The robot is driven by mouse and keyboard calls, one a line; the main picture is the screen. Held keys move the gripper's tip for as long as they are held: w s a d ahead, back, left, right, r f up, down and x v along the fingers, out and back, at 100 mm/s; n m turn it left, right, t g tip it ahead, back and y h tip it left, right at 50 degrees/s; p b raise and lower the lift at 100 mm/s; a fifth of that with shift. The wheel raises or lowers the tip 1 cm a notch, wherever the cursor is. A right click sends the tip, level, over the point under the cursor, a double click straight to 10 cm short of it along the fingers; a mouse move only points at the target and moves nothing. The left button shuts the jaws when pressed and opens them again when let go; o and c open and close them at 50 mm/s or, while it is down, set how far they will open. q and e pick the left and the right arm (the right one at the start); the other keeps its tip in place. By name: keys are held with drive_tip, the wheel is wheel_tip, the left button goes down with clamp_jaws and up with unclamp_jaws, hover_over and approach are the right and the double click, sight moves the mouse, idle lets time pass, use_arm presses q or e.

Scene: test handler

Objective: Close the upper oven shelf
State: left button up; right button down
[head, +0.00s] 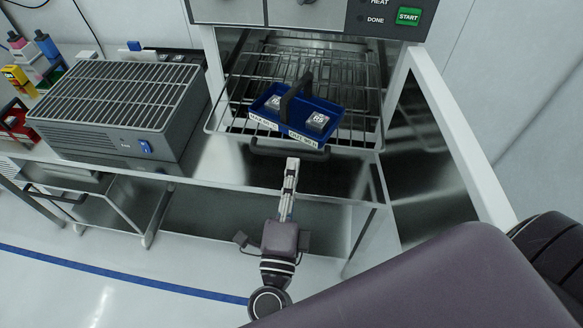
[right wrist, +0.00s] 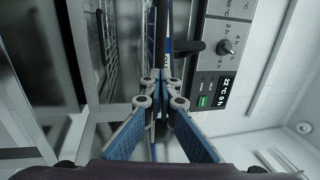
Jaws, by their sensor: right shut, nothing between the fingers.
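The upper oven shelf (head: 362,100) is a wire rack standing out of the open oven in the head view. A black handle bar (head: 290,151) runs along its front edge. A blue tray (head: 334,112) with a raised black handle and small grey blocks sits on the rack. My right gripper (head: 292,163) is shut and empty, its tip just in front of the handle bar; contact cannot be told. The right wrist view also shows its closed fingertips (right wrist: 161,88), with the wire rack (right wrist: 108,45) beyond to the left. My left gripper is not in view.
The oven door (head: 462,150) stands open at the right. The control panel (head: 390,17) is above the opening. A grey vented box (head: 120,105) stands on the bench to the left, with coloured bottles (head: 46,45) beyond. Open floor lies in front.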

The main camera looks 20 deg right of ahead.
sight(301, 119)
drive_tip(key=f+x, duration=0.1)
drive_tip(key=x, duration=0.8)
drive_tip(key=f+x, duration=0.1)
drive_tip(key=x, duration=0.4)
drive_tip(key=shift+w+d+f+p, duration=0.2)
drive_tip(key=shift+f+p, duration=0.1)
drive_tip(key=shift+p, duration=0.1)
drive_tip(key=f+x, duration=0.1)
drive_tip(key=x, duration=0.3)
drive_tip(key=f+x, duration=0.1)
drive_tip(key=x, duration=0.3)
drive_tip(key=b+x, duration=0.1)
drive_tip(key=x, duration=0.4)
drive_tip(key=shift+w+d+f, duration=0.15)
drive_tip(key=shift+w+f, duration=0.05)
drive_tip(key=shift+f, duration=0.2)
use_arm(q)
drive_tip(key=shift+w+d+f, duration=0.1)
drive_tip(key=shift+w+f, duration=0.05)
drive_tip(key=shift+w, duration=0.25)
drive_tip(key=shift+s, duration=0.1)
use_arm(e)
drive_tip(key=shift+s, duration=0.15)
drive_tip(key=v, duration=1.1)
drive_tip(key=shift+s+a, duration=0.25)
drive_tip(key=shift+s, duration=0.1)
